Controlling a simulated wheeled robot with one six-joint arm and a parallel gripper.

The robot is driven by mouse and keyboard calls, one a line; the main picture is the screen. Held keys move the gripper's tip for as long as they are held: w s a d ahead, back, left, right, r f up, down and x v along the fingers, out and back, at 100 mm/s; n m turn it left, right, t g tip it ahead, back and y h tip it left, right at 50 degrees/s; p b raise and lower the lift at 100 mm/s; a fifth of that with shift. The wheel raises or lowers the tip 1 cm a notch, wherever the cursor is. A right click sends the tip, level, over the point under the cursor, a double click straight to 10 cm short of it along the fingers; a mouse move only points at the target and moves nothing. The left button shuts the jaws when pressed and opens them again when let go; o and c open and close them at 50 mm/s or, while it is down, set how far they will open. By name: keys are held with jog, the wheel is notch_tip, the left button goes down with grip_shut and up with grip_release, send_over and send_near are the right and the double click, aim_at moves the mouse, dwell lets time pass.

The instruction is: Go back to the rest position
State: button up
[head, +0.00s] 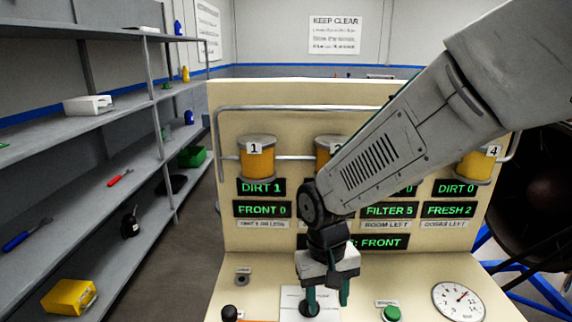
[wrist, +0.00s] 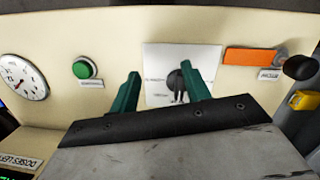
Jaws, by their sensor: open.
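My gripper (head: 328,298) hangs low over the sloped front of a cream console (head: 270,270), its two green fingers apart. In the wrist view the fingers (wrist: 162,85) are open with nothing gripped between them. A dark round knob (wrist: 175,79) on a white plate (wrist: 157,60) shows behind the fingers, nearer the right one and partly covered by it. The plate (head: 290,297) also shows in the head view, beside the left finger. I cannot tell whether a finger touches the knob. My arm crosses the console from the upper right and hides part of its displays.
A green button (head: 391,313) and a round gauge (head: 459,301) are right of my gripper. A black-knobbed lever (head: 229,312) is left. Yellow canisters (head: 257,158) and green-lit displays (head: 261,187) line the upright panel. Grey shelves (head: 110,118) stand at the left.

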jog(key=s+d+r+m+t, duration=0.2)
jog(key=s+d+r, duration=1.2)
jog(key=d, duration=0.4)
jog(key=shift+s+r+t+y, duration=0.3)
jog(key=shift+s+t+y, duration=0.1)
jog(key=shift+s, duration=0.3)
